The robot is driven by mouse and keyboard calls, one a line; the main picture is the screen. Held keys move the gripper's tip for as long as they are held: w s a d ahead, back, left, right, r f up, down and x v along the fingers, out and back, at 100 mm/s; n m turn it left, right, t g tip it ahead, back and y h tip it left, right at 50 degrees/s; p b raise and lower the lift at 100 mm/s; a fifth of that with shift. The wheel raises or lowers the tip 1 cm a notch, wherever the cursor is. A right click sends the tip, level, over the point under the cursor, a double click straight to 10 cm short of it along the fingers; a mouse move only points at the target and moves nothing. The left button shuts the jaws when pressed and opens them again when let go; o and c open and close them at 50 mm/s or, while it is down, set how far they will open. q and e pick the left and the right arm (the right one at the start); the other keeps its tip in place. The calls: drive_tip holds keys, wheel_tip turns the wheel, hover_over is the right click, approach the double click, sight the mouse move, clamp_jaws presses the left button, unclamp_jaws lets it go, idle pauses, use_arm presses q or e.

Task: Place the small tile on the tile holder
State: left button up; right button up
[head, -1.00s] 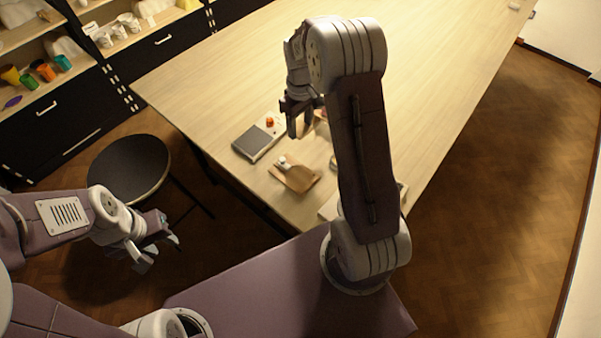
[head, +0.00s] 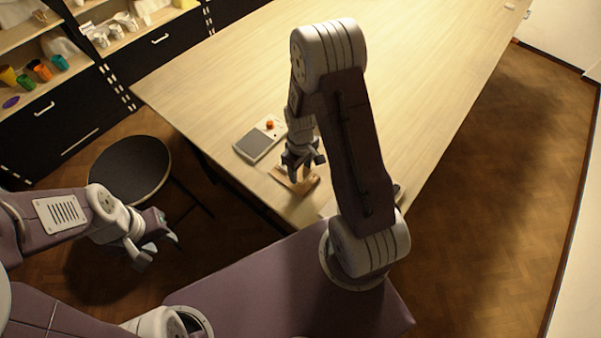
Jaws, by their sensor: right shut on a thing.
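My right gripper (head: 302,172) points down just above a tan wooden piece (head: 287,181) near the table's front edge, and covers much of it. I cannot tell for sure that this piece is the tile holder. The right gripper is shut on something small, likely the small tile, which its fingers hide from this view. I cannot tell whether it touches the wooden piece. My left gripper (head: 158,249) is open and empty, away from the table, in front of the stool.
A grey flat device (head: 253,145) with an orange knob (head: 269,125) lies left of my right gripper. The long wooden table (head: 430,60) is mostly clear farther back. A dark round stool (head: 130,168) stands left of the table. Shelves with cups (head: 42,70) are at the upper left.

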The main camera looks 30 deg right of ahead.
sight(301, 173)
wheel_tip(301, 173, down, 2)
drive_tip(key=shift+s+f, duration=0.1)
drive_tip(key=shift+f, duration=0.15)
drive_tip(key=shift+d+f, duration=0.1)
drive_tip(key=shift+f, duration=0.25)
drive_tip(key=o, duration=1.4)
